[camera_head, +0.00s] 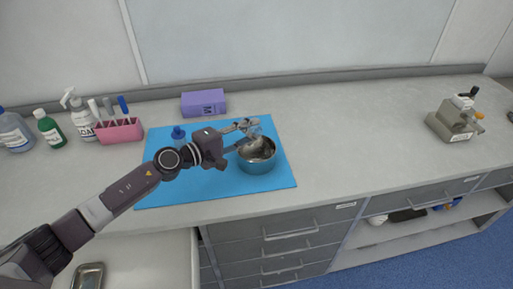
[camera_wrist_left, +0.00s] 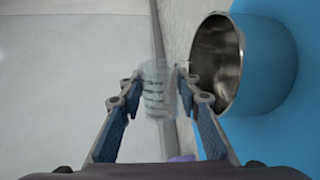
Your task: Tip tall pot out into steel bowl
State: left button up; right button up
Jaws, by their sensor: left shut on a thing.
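The steel bowl (camera_head: 258,168), blue outside and shiny inside, stands on the blue mat (camera_head: 220,188) in the head view. It also shows at the right in the left wrist view (camera_wrist_left: 228,65). My left gripper (camera_head: 249,128) is shut on a small clear pot (camera_wrist_left: 156,88) with markings on its side, between both fingers. In the head view the clear pot (camera_head: 255,129) is above the bowl's back rim. Its exact tilt and its contents are too small to make out. My right gripper is not in view.
A purple box (camera_head: 203,103) stands behind the mat. A blue-capped bottle (camera_head: 178,134) is on the mat behind my left arm. A pink rack (camera_head: 120,130), a pump bottle (camera_head: 80,117) and a green bottle (camera_head: 48,128) stand at left. The counter to the right is clear up to a device (camera_head: 455,118).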

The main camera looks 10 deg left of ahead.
pick_arm(q)
jog(key=shift+f+m+b, duration=0.25)
jog(key=shift+m+b, duration=0.05)
jog(key=shift+b, duration=0.1)
dwell(0.9)
dwell(0.9)
